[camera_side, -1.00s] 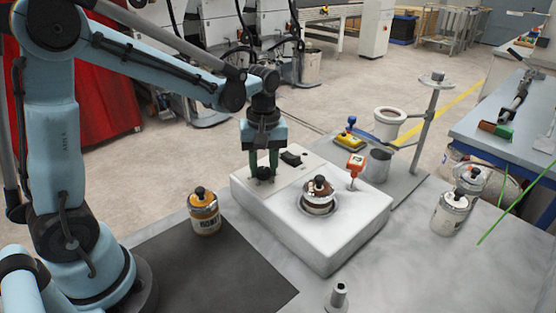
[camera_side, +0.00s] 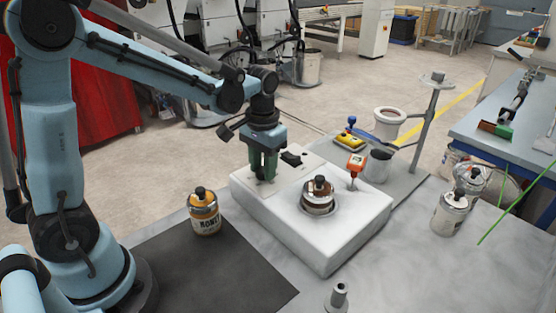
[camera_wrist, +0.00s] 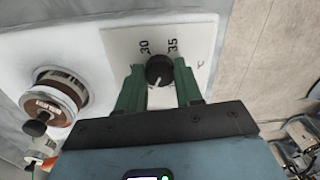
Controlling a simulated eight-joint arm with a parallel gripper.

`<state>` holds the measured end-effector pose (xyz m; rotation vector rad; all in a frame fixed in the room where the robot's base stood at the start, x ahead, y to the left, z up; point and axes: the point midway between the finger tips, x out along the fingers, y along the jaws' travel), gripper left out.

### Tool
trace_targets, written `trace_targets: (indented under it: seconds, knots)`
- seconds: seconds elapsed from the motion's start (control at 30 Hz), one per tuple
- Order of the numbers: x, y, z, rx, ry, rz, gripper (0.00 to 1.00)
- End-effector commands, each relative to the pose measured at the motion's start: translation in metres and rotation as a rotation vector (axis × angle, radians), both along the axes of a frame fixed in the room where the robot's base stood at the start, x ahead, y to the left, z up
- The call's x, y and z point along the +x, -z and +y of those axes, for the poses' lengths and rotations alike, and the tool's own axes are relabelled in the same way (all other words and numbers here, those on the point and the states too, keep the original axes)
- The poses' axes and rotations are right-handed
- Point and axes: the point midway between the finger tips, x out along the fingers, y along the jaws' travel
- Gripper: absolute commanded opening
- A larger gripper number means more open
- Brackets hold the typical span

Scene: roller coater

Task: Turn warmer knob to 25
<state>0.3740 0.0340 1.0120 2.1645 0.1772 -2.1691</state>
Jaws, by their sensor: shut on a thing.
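The white warmer (camera_side: 345,240) stands on the bench in the side view, with a pale dial plate at its far left. My gripper (camera_side: 263,168) points down onto that plate, and its green fingers hide the knob there. In the wrist view the black warmer knob (camera_wrist: 159,70) sits between the two fingertips of my gripper (camera_wrist: 157,76), which is shut on it. A pale pointer mark on the knob faces the bottom of the picture, toward my gripper's body. The dial plate (camera_wrist: 125,45) shows 30, 35 and °C; no 25 is visible.
A brown-topped can (camera_side: 318,200) sits in the warmer's round well, beside a black switch (camera_side: 291,158). An orange-headed instrument (camera_side: 356,165) stands at its back right. An amber jar (camera_side: 204,215) stands to the left by the dark mat (camera_side: 215,270).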

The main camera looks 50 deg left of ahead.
Motion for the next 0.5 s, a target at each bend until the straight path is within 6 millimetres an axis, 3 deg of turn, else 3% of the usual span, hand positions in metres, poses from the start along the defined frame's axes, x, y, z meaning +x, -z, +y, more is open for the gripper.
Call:
trace_targets:
  seconds: [0.5]
  knots:
    - [-0.0008, -0.0005, 0.0004, 0.0, 0.492, 0.001, 0.05]
